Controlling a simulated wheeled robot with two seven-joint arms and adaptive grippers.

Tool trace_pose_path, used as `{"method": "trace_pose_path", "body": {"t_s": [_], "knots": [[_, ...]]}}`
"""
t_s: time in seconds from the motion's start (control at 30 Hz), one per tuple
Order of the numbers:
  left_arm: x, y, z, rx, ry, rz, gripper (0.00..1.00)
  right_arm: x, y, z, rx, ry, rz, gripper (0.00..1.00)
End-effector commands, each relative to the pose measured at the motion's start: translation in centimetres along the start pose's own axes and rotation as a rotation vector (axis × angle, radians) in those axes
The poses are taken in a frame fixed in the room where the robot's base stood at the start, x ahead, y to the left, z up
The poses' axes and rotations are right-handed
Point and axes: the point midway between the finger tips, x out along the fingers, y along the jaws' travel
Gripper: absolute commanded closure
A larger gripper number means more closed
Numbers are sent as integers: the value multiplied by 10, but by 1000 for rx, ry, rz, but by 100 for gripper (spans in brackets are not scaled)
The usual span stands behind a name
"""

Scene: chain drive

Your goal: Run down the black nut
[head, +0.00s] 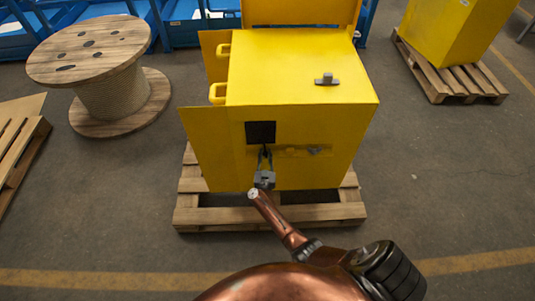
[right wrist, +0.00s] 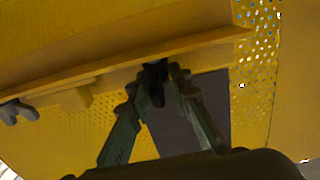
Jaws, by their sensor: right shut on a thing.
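The black nut (right wrist: 155,74) shows as a small dark piece between the fingertips of my right gripper (right wrist: 160,82) in the right wrist view. The fingers are shut on it, close against a yellow ledge (right wrist: 110,66); they hide most of its shape and any thread behind it. In the head view my right gripper (head: 265,155) reaches the front of the yellow cabinet (head: 305,85), just below a black square (head: 261,133). The nut is too small to make out clearly there. My left gripper is not in view.
A grey knob-like part (right wrist: 18,110) sits at the ledge's left in the right wrist view. The cabinet stands on a wooden pallet (head: 200,215), with a yellow door (head: 205,140) open at its left. A cable spool (head: 90,50) stands at the left. The floor in front is clear.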

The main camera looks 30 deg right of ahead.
Motion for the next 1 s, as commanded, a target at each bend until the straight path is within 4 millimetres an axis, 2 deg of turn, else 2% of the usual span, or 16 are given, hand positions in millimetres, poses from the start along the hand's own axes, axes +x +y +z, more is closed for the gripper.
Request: {"method": "trace_pose_path", "body": {"t_s": [0.03,0.17,0.4,0.67,0.8,1.0], "knots": [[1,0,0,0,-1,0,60,-1,-8,1,7,-3,41,100],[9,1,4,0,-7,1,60,-1,-9,4,6,-4,165,100],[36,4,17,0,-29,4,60,1,-11,8,3,-4,382,100],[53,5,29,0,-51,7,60,2,-11,6,1,-2,510,100],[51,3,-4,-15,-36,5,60,3,-11,4,2,-1,561,100],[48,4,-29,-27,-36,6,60,4,-11,3,0,0,615,100]]}}
